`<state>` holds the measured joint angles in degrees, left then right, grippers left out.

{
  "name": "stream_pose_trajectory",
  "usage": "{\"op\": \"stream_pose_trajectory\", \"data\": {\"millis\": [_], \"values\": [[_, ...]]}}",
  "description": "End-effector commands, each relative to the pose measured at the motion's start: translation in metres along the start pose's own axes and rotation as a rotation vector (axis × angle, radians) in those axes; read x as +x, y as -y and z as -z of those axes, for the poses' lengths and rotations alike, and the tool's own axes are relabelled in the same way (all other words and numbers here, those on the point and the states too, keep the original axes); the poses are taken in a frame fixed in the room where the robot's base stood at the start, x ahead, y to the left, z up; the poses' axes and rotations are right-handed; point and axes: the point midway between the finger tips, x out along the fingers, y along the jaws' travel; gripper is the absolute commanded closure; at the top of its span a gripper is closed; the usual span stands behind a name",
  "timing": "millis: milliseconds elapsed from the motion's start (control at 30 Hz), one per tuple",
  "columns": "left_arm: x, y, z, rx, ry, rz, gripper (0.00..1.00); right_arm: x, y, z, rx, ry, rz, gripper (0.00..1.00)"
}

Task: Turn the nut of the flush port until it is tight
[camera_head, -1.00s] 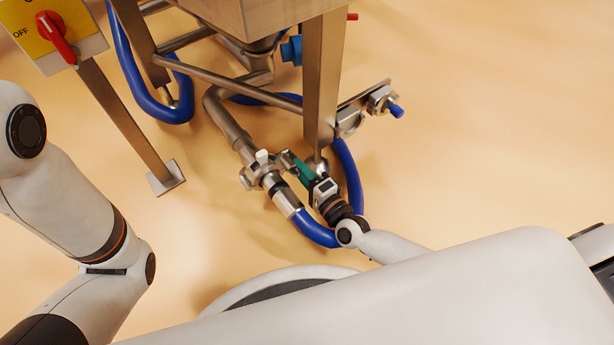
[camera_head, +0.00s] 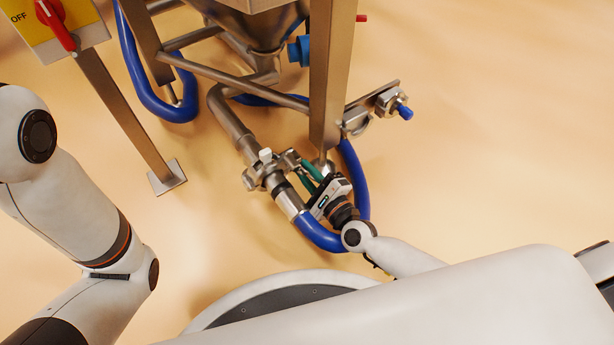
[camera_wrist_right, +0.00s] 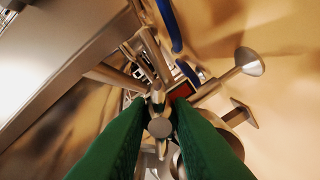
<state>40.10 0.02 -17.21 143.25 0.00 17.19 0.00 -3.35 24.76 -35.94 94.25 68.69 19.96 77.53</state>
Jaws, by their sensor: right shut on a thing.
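The flush port's pipe clamp (camera_head: 258,178) sits on the steel pipe at the centre of the head view, above the end of a blue hose. Its metal nut (camera_head: 289,160) is on the clamp's right side. My right gripper (camera_head: 303,168) reaches it from the lower right with green fingers. In the right wrist view the nut (camera_wrist_right: 157,98) and a round bolt end (camera_wrist_right: 160,127) lie between the two green fingers (camera_wrist_right: 160,115), which are shut on the nut. The fingers partly hide it. My left arm shows at the left, but its gripper is out of the picture.
A steel hopper leg (camera_head: 330,90) stands close behind my right gripper. A blue hose (camera_head: 352,180) loops around the gripper. A bracket with another clamp (camera_head: 388,101) is to the right. A yellow switch box (camera_head: 50,30) is at upper left. Open floor lies right.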

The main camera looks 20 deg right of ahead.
Motion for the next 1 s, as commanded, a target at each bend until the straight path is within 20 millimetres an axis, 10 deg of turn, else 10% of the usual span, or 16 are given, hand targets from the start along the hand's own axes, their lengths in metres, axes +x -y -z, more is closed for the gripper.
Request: {"op": "stream_pose_trajectory", "data": {"millis": [367,700,1000], "values": [[-0.004,0.001,-0.001,0.000,-0.001,0.000,0.69,0.003,-0.001,0.000,0.069,-0.001,-0.003,1.00],[-0.035,0.007,-0.012,0.001,0.000,0.000,0.69,0.003,0.000,0.000,0.645,-0.006,-0.006,1.00],[-0.034,0.007,-0.011,0.001,-0.001,0.000,0.69,0.003,-0.005,0.005,0.732,-0.010,-0.008,1.00]]}}
